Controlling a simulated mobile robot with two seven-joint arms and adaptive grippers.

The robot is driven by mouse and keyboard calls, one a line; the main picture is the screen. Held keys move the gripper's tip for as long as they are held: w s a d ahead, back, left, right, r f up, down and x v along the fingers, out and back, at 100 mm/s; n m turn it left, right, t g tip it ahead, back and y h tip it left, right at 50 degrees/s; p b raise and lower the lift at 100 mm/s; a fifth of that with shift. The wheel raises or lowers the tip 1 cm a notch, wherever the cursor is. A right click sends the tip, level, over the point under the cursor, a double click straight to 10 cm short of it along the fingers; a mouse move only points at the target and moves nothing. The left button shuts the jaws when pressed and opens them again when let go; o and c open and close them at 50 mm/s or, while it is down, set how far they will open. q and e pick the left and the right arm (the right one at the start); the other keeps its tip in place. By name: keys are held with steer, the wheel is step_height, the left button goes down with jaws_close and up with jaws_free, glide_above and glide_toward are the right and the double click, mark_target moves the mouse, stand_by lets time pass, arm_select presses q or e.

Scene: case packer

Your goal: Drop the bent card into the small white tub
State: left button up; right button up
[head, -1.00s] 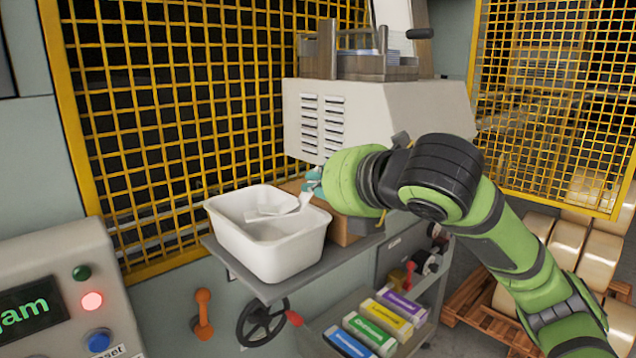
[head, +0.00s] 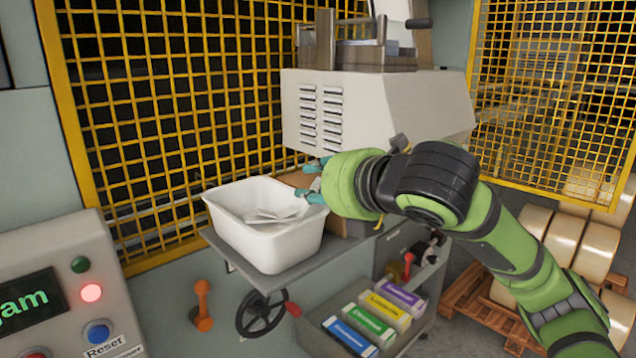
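The small white tub (head: 262,246) stands on a grey shelf at the middle left. Pale, bent card (head: 268,216) lies inside it, low against the tub's inner walls; I cannot tell whether it is one piece or more. My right gripper (head: 309,181) is at the tub's right rim, with its teal fingertips spread apart. The card lies to the left of the fingers and looks clear of them. My wrist hides most of the gripper. My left gripper is not in view.
A brown box (head: 298,180) stands behind the tub, under the beige machine housing (head: 375,112). Yellow mesh guards (head: 180,110) close off the back. A control panel (head: 60,290) showing "jam" is at lower left. Several coloured cartons (head: 375,318) lie in a lower tray.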

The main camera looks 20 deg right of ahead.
steer(key=shift+s+r, duration=0.1)
steer(key=shift+r, duration=0.4)
steer(key=b+v, duration=0.2)
steer(key=v, duration=0.9)
steer(key=shift+s, duration=0.35)
steer(key=shift+d, duration=0.1)
